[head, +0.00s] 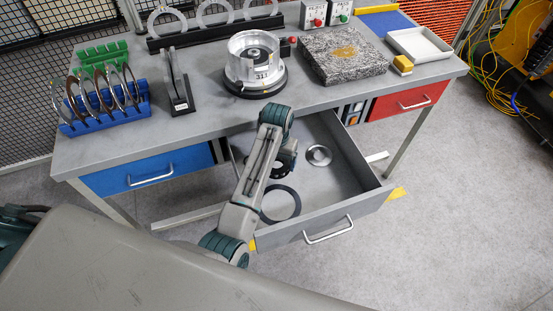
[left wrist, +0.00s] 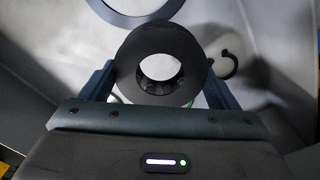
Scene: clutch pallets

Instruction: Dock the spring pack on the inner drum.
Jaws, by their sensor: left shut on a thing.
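In the left wrist view my left gripper (left wrist: 160,76) is shut on a thick black ring, which looks like the spring pack (left wrist: 160,38). One finger is on each side of the ring, and its centre hole faces the camera. My right gripper is not in view.
The drawer (head: 348,165) also holds a flat dark ring (head: 281,218) and a silver disc (head: 319,155). On the bench stand a blue rack (head: 105,119) of plates, a black stand (head: 183,105), a granite block (head: 345,68) and a white tray (head: 420,45). The bench front is clear.

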